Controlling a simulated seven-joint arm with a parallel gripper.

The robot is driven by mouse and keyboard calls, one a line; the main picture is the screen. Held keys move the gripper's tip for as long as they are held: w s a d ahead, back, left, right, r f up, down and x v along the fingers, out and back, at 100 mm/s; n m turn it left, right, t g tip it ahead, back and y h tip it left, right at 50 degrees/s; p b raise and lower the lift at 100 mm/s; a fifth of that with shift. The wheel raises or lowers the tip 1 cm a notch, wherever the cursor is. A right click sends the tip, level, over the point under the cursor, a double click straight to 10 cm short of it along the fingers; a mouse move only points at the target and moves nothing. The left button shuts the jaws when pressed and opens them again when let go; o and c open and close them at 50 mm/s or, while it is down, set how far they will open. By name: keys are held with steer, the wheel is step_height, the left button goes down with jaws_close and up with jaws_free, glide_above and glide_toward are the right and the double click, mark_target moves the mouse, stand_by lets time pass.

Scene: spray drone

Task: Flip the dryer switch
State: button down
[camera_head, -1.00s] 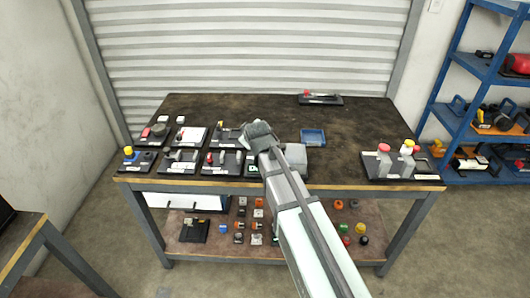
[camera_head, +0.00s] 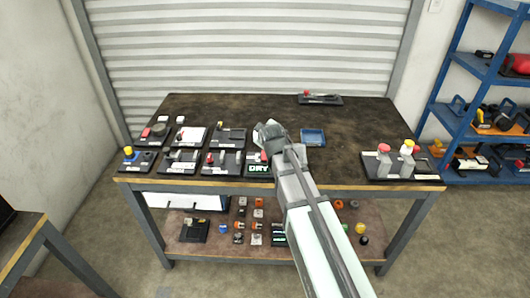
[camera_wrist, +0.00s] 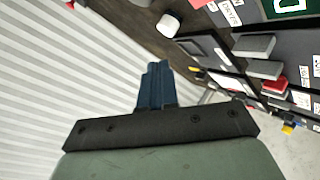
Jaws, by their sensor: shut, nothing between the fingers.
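A panel with a dark green sign reading "DRY" (camera_head: 258,169) sits near the front edge of the workbench in the head view, partly hidden behind my arm. A small red part (camera_head: 264,156) shows just above the sign. My gripper (camera_head: 268,133) is over the bench, above and behind this panel. In the wrist view, my gripper's blue fingers (camera_wrist: 154,85) are together with nothing between them. A white label that seems to read "DRYER" (camera_wrist: 230,12) shows at the top of that view, apart from the fingers. The switch's position cannot be told.
Several dark switch panels (camera_head: 222,163) stand left of the sign. A blue tray (camera_head: 313,138) lies to the right. A panel with red and yellow knobs (camera_head: 397,178) is at the right end. A small device (camera_head: 320,99) lies at the back. The bench's middle right is clear.

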steer(key=shift+w+f, duration=0.25)
steer(key=shift+f, duration=0.95)
steer(key=shift+w+f, duration=0.2)
steer(key=shift+f, duration=0.95)
steer(key=shift+w+f, duration=0.25)
steer(key=shift+f, duration=0.95)
steer(key=shift+w+f, duration=0.1)
steer(key=shift+f, duration=0.75)
steer(key=shift+r, duration=0.2)
steer(key=shift+r, duration=0.65)
steer(key=shift+r, duration=0.15)
steer(key=shift+s+r, duration=0.2)
steer(key=shift+r, duration=0.6)
steer(key=shift+s+r, duration=0.2)
steer(key=shift+r, duration=0.55)
steer(key=shift+s+r, duration=0.2)
steer(key=shift+r, duration=0.6)
